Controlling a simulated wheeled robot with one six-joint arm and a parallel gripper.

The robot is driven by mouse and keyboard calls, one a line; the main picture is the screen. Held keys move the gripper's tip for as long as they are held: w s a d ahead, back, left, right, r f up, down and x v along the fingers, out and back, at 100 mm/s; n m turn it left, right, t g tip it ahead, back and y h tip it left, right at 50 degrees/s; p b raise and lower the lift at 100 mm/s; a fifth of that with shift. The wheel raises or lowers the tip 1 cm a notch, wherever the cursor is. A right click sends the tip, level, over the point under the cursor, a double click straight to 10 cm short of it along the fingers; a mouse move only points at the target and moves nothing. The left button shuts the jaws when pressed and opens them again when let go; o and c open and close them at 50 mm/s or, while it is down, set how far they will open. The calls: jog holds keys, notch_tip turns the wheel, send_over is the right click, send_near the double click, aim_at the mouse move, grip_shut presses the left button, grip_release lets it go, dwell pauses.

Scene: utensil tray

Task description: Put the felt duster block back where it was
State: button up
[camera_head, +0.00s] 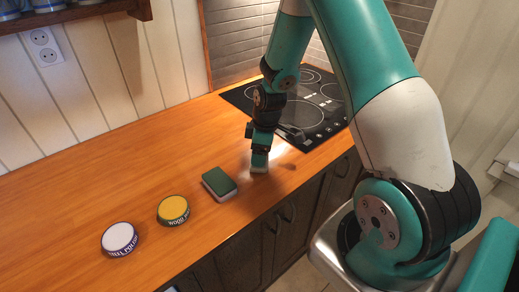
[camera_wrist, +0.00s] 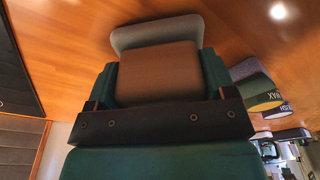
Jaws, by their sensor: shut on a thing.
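The felt duster block (camera_wrist: 158,32) is between my gripper's fingers in the wrist view. It has a brown body and a light grey felt pad that sticks out past the fingertips. I cannot tell whether the felt touches the counter.
The green-topped block (camera_head: 219,184) with a pale base lies just left on the wooden counter (camera_head: 90,195). A yellow-lidded tin (camera_head: 173,209) and a white-lidded tin (camera_head: 119,238) lie further left. A black cooktop (camera_head: 320,125) is behind my gripper. The counter's back left is clear.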

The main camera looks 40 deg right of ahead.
jog(key=o, duration=0.8)
jog(key=r, duration=0.3)
jog(key=d+r+b, duration=0.1)
jog(key=r, duration=0.3)
jog(key=s+r+b, duration=0.1)
jog(key=r, duration=0.3)
jog(key=shift+d, duration=0.15)
jog(key=shift+s+r, duration=0.1)
jog(key=shift+r, duration=0.25)
jog(key=s+a+r+y, duration=0.1)
jog(key=s+a+r, duration=0.2)
jog(key=a, duration=0.3)
jog(key=s+a+r, duration=0.2)
jog(key=a+r, duration=0.1)
jog(key=a, duration=0.3)
jog(key=s+a+r+m+y, duration=0.1)
jog(key=s+a+r, duration=0.1)
jog(key=s+a, duration=0.4)
jog(key=s+a+r+m+g+y, duration=0.1)
jog(key=s+a, duration=0.4)
jog(key=s, duration=0.5)
jog(key=shift+a+r, duration=0.35)
jog(key=shift+r, duration=0.4)
